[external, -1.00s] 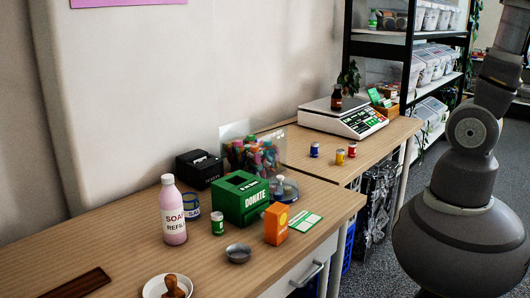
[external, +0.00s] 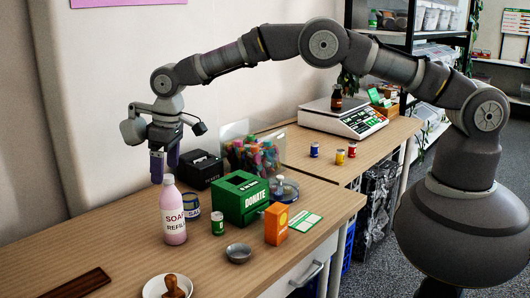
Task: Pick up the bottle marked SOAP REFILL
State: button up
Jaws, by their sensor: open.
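The bottle marked SOAP REFILL (external: 174,222) is pink with a white label and a pale cap. It stands upright on the wooden table (external: 110,252) at the left. My gripper (external: 163,170) points down just above and behind the bottle's cap in the picture, with its fingers apart and nothing between them. The lower fingertips are close to the cap, and I cannot tell whether they touch it.
A stamp on a white dish (external: 154,288) is in front. The table's left is mostly clear.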

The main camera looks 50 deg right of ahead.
aim_at(168, 176)
jog(key=f, duration=0.2)
jog(key=f+b, duration=0.1)
jog(key=f, duration=0.1)
jog(key=f+b, duration=0.1)
jog(key=f, duration=0.1)
jog(key=shift+w+f, duration=0.1)
jog(key=shift+w, duration=0.15)
jog(key=shift+d, duration=0.1)
jog(key=shift+c, duration=0.6)
grip_shut()
